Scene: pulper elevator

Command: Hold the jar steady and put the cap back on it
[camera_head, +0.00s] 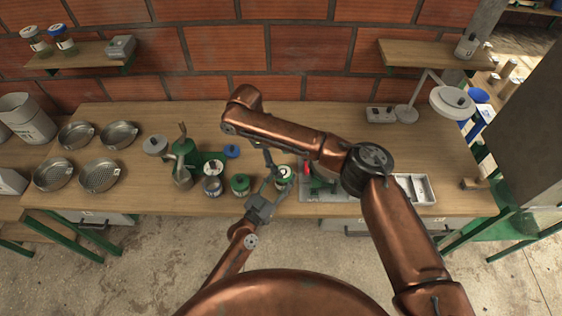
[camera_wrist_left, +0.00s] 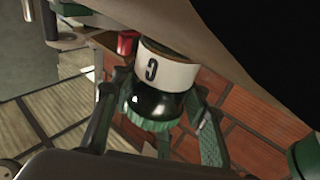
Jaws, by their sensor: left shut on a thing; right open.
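The jar (camera_head: 284,174) stands on the workbench at the front centre. I cannot tell whether that end is a seated cap. My left gripper (camera_head: 273,186) is shut on the jar; in its wrist view its fingers (camera_wrist_left: 160,125) lie on either side of it. My right gripper (camera_head: 268,162) is open, pointing down just left of and above the jar. A blue round cap-like piece (camera_head: 232,151) lies behind and left.
A green lever device (camera_head: 184,150) and several metal pans (camera_head: 100,175) are farther left. A red piece (camera_head: 307,168) and a grey tray (camera_head: 416,188) are to the right.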

